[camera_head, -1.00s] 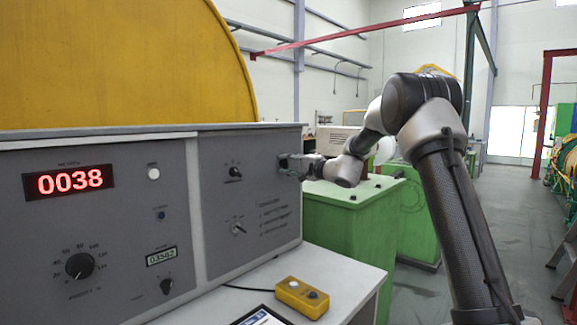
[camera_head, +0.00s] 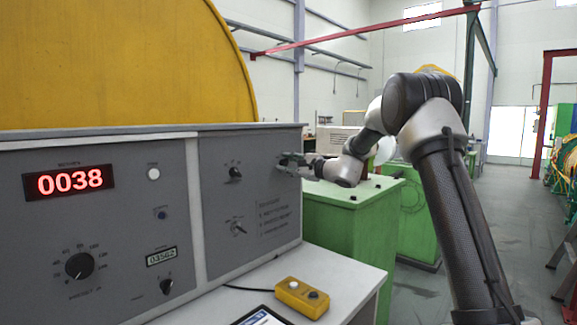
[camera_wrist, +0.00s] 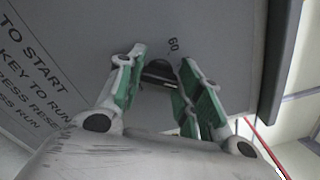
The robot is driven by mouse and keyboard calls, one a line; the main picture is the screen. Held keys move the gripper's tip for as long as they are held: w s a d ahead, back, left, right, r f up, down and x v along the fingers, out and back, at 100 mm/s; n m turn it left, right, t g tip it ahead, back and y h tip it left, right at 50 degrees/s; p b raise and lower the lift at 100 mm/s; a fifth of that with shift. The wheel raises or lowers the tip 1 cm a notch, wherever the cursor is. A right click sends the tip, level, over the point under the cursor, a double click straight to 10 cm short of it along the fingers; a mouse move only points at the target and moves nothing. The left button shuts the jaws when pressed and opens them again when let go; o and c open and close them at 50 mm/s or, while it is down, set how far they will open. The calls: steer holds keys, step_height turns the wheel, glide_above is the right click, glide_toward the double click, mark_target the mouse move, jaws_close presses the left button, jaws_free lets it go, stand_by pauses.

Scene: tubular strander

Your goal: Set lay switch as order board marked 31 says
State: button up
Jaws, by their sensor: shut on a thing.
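My gripper (camera_head: 283,160) reaches the right edge of the grey control panel (camera_head: 215,205). In the wrist view its green-padded fingers (camera_wrist: 158,84) are shut on a dark knob (camera_wrist: 160,70), with the mark "60" printed beside it. The gripper hides this knob in the head view. Two other dark switches, an upper one (camera_head: 235,173) and a lower one (camera_head: 238,228), are on the same panel section, clear of my gripper. Their labels are too small to read, so I cannot tell which control is the lay switch. No order board marked 31 is recognisable.
A yellow button box (camera_head: 302,297) and a partly visible tablet (camera_head: 262,316) lie on the desk. A green cabinet (camera_head: 345,220) stands beside the panel.

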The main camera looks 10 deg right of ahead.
steer(key=shift+f+m, duration=0.1)
steer(key=shift+m, duration=0.7)
steer(key=o, duration=1)
steer(key=shift+d, duration=0.1)
steer(key=v, duration=1.2)
